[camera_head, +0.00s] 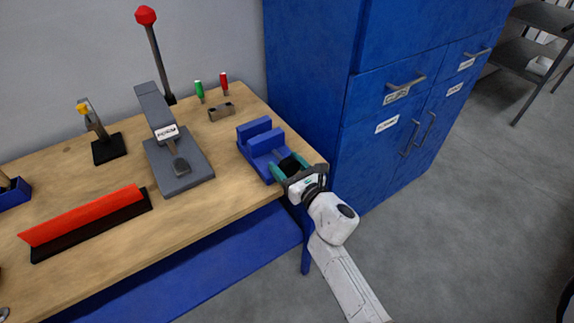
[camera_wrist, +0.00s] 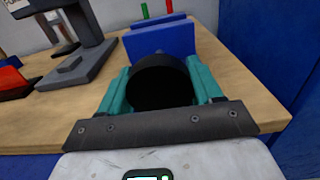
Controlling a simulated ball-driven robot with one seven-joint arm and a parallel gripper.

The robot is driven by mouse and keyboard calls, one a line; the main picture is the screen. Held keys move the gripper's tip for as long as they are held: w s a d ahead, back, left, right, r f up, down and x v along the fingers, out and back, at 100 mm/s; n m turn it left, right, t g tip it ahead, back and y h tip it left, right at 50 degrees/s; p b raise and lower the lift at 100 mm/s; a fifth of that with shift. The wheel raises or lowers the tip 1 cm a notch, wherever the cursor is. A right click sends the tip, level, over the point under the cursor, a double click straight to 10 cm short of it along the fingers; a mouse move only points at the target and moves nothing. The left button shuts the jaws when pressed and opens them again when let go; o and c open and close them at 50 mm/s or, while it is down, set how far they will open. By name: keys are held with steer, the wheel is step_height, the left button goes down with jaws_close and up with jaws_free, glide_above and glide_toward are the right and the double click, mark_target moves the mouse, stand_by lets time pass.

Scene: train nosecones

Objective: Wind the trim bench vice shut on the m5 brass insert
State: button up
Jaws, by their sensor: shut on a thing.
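The blue bench vice (camera_head: 262,148) stands at the right front corner of the workbench. Its two blue jaws are apart at the top, with a gap between them. In the wrist view the vice (camera_wrist: 160,42) is straight ahead, behind a round black handle (camera_wrist: 160,82). My gripper (camera_head: 288,168) reaches the vice from the front right. Its teal fingers (camera_wrist: 158,95) are shut on the black handle, one on each side. I cannot make out the m5 brass insert; the jaw gap is mostly hidden in the wrist view.
A grey press (camera_head: 180,160) stands left of the vice. A small brown block (camera_head: 221,112) and green and red-handled tools (camera_head: 199,91) are behind it. A red strip on a black base (camera_head: 85,218) lies at left. A tall blue cabinet (camera_head: 375,130) closes off the right side.

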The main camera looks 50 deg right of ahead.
steer(key=shift+m, duration=0.4)
steer(key=m, duration=0.4)
steer(key=shift+o, duration=0.2)
steer(key=shift+f+m, duration=0.1)
steer(key=shift+m, duration=0.6)
